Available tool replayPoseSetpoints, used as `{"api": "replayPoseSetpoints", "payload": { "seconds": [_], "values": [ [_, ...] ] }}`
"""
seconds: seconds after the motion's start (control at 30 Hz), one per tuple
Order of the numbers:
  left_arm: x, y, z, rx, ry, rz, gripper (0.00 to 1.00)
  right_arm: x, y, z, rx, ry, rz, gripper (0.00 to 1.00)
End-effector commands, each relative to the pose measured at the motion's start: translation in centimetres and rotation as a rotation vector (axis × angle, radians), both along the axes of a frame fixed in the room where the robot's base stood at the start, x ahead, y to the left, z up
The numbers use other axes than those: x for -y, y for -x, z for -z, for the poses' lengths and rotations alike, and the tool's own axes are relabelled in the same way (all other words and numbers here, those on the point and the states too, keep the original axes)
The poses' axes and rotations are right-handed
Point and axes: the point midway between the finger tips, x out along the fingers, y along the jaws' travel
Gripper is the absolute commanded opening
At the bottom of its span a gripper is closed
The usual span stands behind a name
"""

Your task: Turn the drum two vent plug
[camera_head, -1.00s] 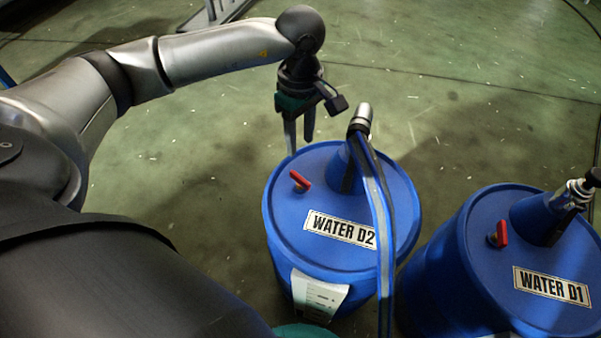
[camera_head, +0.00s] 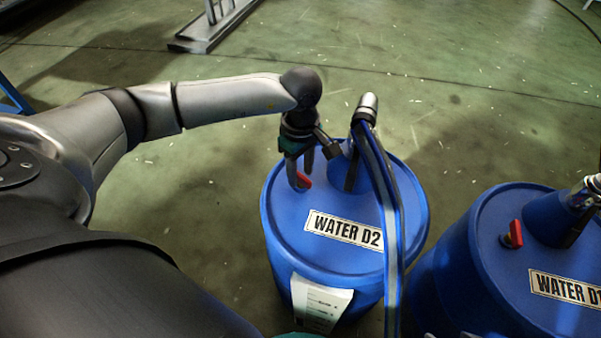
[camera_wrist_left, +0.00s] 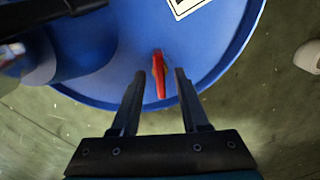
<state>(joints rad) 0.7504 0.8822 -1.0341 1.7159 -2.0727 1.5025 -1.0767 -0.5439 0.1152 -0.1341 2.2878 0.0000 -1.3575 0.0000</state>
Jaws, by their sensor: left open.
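The blue drum labelled WATER D2 (camera_head: 290,232) stands upright in front of me. Its red vent plug (camera_head: 304,181) is on the drum top, partly covered by my gripper in the head view. My left gripper (camera_head: 299,180) points down over the plug, open. In the left wrist view the plug handle (camera_wrist_left: 159,75) lies between the two fingers (camera_wrist_left: 160,78), with a gap on each side. I cannot tell how far above the drum top the fingertips are. My right gripper is not in view.
A funnel-like fitting (camera_head: 352,165) with a metal-tipped hose (camera_head: 388,210) rises from the drum top beside my gripper. A second blue drum, WATER D1 (camera_head: 470,265), with its own red plug (camera_head: 513,234), stands to the right.

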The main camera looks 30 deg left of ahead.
Motion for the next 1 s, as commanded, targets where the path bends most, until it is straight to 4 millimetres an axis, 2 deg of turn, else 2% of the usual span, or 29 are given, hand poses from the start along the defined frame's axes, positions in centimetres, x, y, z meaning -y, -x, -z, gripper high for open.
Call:
{"api": "replayPoseSetpoints", "payload": {
  "seconds": [0.37,0.77,1.0],
  "values": [
    [0.02,0.01,0.32,-0.001,0.000,0.000,0.45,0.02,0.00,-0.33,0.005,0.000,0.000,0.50],
    [0.02,0.00,0.30,0.000,0.000,0.000,0.00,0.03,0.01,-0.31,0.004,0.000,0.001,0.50],
    [0.02,0.00,0.29,0.000,0.000,0.000,0.00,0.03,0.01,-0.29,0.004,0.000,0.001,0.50]
  ]
}}
